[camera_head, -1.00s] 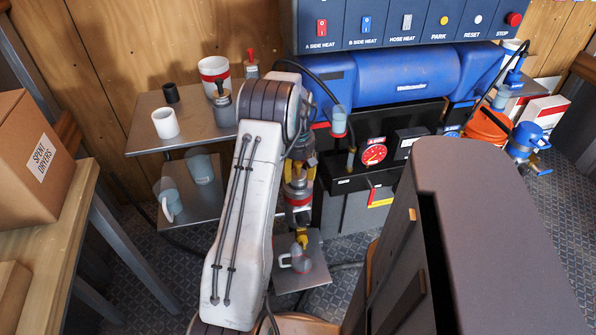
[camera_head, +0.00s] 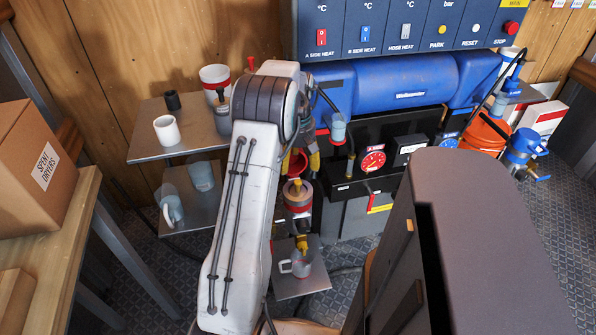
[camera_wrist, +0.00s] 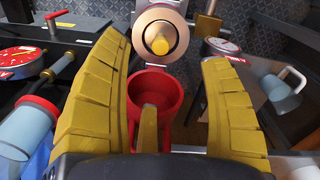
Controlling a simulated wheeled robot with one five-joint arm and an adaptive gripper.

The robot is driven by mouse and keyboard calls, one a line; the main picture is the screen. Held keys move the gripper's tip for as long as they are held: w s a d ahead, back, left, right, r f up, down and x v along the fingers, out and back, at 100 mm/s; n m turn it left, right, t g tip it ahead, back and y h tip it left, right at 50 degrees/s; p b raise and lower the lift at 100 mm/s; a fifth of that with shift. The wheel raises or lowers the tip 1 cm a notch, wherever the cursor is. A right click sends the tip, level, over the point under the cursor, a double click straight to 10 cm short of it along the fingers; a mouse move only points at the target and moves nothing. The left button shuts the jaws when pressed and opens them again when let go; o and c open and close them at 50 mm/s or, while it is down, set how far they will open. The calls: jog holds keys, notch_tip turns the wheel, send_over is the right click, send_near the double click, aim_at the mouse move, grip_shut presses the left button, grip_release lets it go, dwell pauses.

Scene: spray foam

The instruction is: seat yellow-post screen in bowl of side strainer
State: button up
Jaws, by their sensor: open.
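My gripper (camera_wrist: 165,100) is open, its yellow fingers spread wide; it shows only partly in the head view (camera_head: 300,160), beside my arm. Between and beyond the fingers is a red, open-topped cup or bowl (camera_wrist: 155,95); I see nothing held. The red piece also shows in the head view (camera_head: 297,168). Beyond it is a round coppery strainer part (camera_wrist: 146,40) with a yellow post (camera_wrist: 160,43) at its centre. I cannot tell how deep the post's screen sits. The same strainer assembly shows in the head view (camera_head: 298,199). The middle finger hides part of the red bowl.
A clear mug (camera_head: 300,266) stands on a low plate under the strainer. Gauges (camera_head: 372,160) and the blue machine (camera_head: 405,82) lie behind. A dark cabinet (camera_head: 500,230) blocks the right foreground.

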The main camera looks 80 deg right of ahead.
notch_tip(320, 180, up, 6)
jog(key=shift+p, duration=0.4)
jog(key=shift+r, duration=0.1)
jog(key=w+a+r+n, duration=0.1)
jog(key=w+a+r, duration=0.25)
jog(key=w, duration=0.45)
jog(key=w+a+r+n, duration=0.1)
jog(key=w+a+r, duration=0.1)
jog(key=w+a, duration=0.5)
jog(key=w+a+r+n, duration=0.2)
jog(key=w+a+r, duration=0.2)
jog(key=w+a, duration=0.75)
jog(key=w+a+r+n+t, duration=0.1)
jog(key=a+n+t, duration=0.1)
jog(key=a, duration=1.3)
jog(key=s+a+f+n, duration=0.1)
jog(key=s+a, duration=0.2)
jog(key=a, duration=0.4)
jog(key=s+a+f+n, duration=0.1)
jog(key=s+a, duration=0.3)
jog(key=a, duration=0.3)
jog(key=shift+f+n+t, duration=0.3)
jog(key=shift+f+t, duration=0.1)
jog(key=shift+s, duration=0.1)
